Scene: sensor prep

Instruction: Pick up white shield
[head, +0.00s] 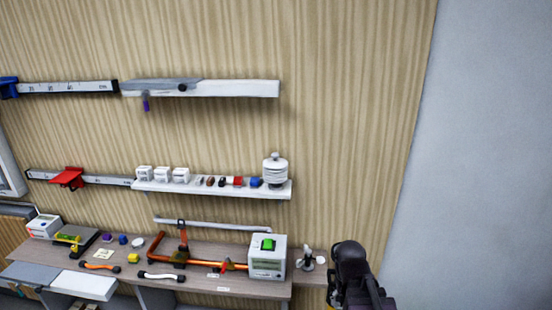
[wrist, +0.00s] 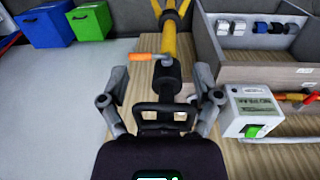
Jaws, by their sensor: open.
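The white shield (head: 275,170), a ribbed, stacked round body with a small knob on top, stands upright at the right end of the middle wall shelf in the head view. I cannot make it out in the wrist view. My gripper (wrist: 160,92) shows in the wrist view with its two grey fingers spread apart. It is open with nothing held between the fingers. A yellow pole with an orange-handled part (wrist: 150,57) lies beyond the fingers. In the head view only a dark part of my arm shows at lower right, below and right of the shelf.
The middle shelf (head: 215,189) holds white cubes and several small coloured parts left of the shield. A white box with a green panel (head: 267,257) stands on the bench below; it also shows right of my gripper (wrist: 252,106). Blue (wrist: 45,27) and green (wrist: 90,21) bins stand at upper left.

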